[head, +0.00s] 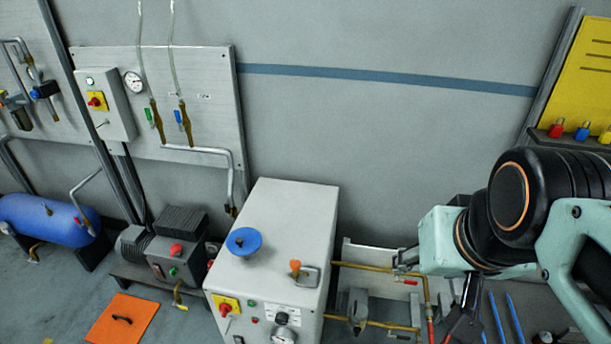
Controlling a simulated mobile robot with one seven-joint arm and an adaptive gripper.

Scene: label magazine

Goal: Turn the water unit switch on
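A white cabinet unit (285,225) stands in the middle, with a blue handwheel (242,241) on top. On its front is a red rotary switch on a yellow plate (226,306); its position is too small to read. A second red and yellow rotary switch (96,101) is on a grey box on the wall panel at upper left. No label I can read tells which one is the water unit's. A dark part low at the right, below my arm, looks like my gripper (464,322). It is well right of the white cabinet, and its fingers are not clear.
Copper pipes (375,267) run right from the cabinet, near my arm. A motor-pump unit (178,248) and a blue tank (50,219) stand at left. An orange mat (122,319) lies on the floor. A yellow board (588,75) with coloured padlocks hangs at right.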

